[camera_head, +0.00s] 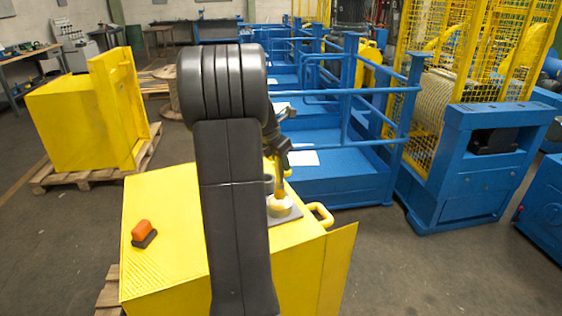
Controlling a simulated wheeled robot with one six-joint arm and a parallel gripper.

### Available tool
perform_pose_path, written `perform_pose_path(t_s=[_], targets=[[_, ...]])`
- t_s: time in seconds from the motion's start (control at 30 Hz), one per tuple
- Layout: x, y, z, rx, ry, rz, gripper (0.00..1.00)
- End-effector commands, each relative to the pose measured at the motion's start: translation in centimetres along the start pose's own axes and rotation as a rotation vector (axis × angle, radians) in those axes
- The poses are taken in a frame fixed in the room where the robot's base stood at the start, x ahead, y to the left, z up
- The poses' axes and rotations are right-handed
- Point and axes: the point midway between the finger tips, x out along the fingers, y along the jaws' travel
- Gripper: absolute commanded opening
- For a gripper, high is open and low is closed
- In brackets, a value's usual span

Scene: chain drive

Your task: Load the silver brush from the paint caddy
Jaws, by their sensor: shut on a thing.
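My gripper (281,152) is dark and partly hidden behind my own arm. It is above the far right part of the yellow box top, shut on the upper end of an upright tan handle (279,182). The handle's lower end meets a round, pale yellow piece (281,206) on a flat grey plate (291,217). I cannot tell whether the handle is joined to the round piece or stands in it. No silver brush or paint caddy can be made out clearly; my arm hides the middle of the box top.
The yellow box (167,200) has a block with an orange top and dark base (143,233) at its left. A yellow loop handle (319,214) is at the right edge. Blue railed platforms (330,180) stand behind. Grey floor (440,270) is open at the right.

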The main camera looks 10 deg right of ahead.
Motion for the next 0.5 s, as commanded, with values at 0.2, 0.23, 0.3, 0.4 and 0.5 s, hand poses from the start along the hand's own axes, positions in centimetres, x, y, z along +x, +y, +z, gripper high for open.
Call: perform_pose_path(t_s=[0.2,0.23,0.3,0.4,0.5], targets=[[-2.0,0.0,0.8,0.000,-0.001,0.001,0.01],[-2.2,0.0,0.9,0.000,-0.001,0.001,0.01],[-2.8,0.0,1.1,0.000,-0.001,0.001,0.01],[-3.5,0.0,1.5,0.000,-0.001,0.001,0.01],[-4.2,0.0,1.7,0.000,-0.001,0.001,0.01]])
